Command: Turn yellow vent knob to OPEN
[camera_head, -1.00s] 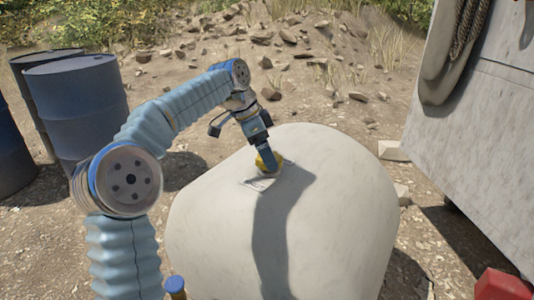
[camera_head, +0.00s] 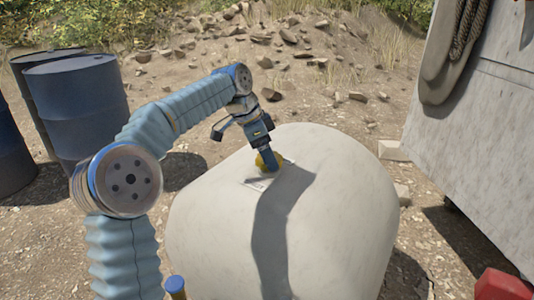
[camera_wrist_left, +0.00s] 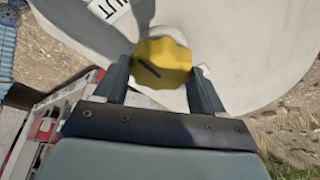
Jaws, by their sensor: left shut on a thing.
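The yellow vent knob (camera_head: 262,163) sits on top of the pale rounded tank (camera_head: 215,225). My left gripper (camera_head: 270,163) reaches down onto the knob from above and is shut on it. In the left wrist view the knob (camera_wrist_left: 163,62) has a scalloped edge and a dark pointer line, and it lies between the two fingers (camera_wrist_left: 160,80). A white label with partly visible black letters ending in "UT" (camera_wrist_left: 108,8) lies beside the knob. The rest of the label is hidden or out of frame. My right gripper is not in view.
Dark blue barrels (camera_head: 78,105) stand at the left. A grey-white panelled body with a hanging rope (camera_head: 468,35) stands at the right. A red object (camera_head: 500,285) is at the lower right corner. Gravelly ground and scattered rocks lie behind the tank.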

